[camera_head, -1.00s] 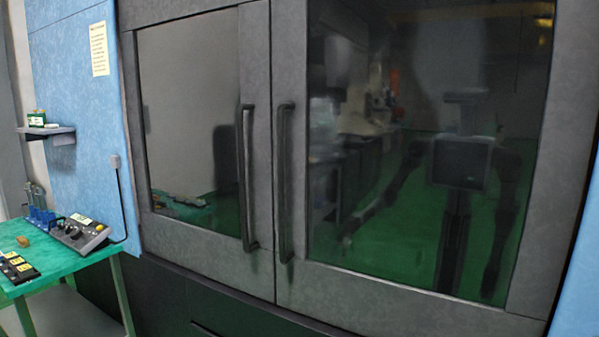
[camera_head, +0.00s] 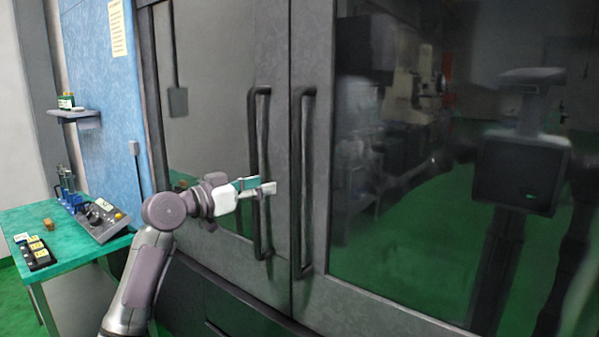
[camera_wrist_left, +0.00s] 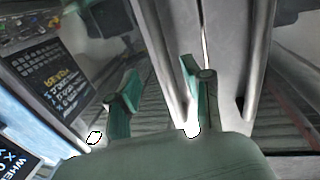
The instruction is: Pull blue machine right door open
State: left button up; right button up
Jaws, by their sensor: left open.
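The blue machine has two grey framed glass doors side by side. The right door (camera_head: 309,60) carries a dark vertical bar handle (camera_head: 303,185) along its left edge. The left door (camera_head: 271,40) has a matching handle (camera_head: 261,120) close beside it. My left gripper (camera_head: 270,187) is in front of the left door's handle, with its fingers pointing right. My right gripper is not in view.
A green table (camera_head: 75,262) with a control box (camera_head: 103,220) and a button panel (camera_head: 36,252) stands at the left. A small shelf (camera_head: 75,115) hangs above it. The right door's glass reflects the room and my body.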

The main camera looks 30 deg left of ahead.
aim_at(293, 176)
pick_arm(q)
jog(key=p+x, duration=0.1)
jog(key=x, duration=0.3)
jog(key=shift+w+r+p, duration=0.15)
jog(key=shift+r+p, duration=0.1)
jog(key=shift+p, duration=0.1)
jog(key=x, duration=0.2)
jog(key=p+x, duration=0.1)
jog(key=x, duration=0.1)
jog(key=p+x, duration=0.1)
jog(key=x, duration=0.1)
jog(key=shift+f, duration=0.3)
jog(key=shift+w+d+p, duration=0.1)
jog(key=shift+w+p, duration=0.2)
jog(key=shift+w, duration=0.2)
jog(key=shift+w+f, duration=0.1)
jog(key=shift+f, duration=0.05)
jog(key=shift+c, duration=0.8)
grip_shut()
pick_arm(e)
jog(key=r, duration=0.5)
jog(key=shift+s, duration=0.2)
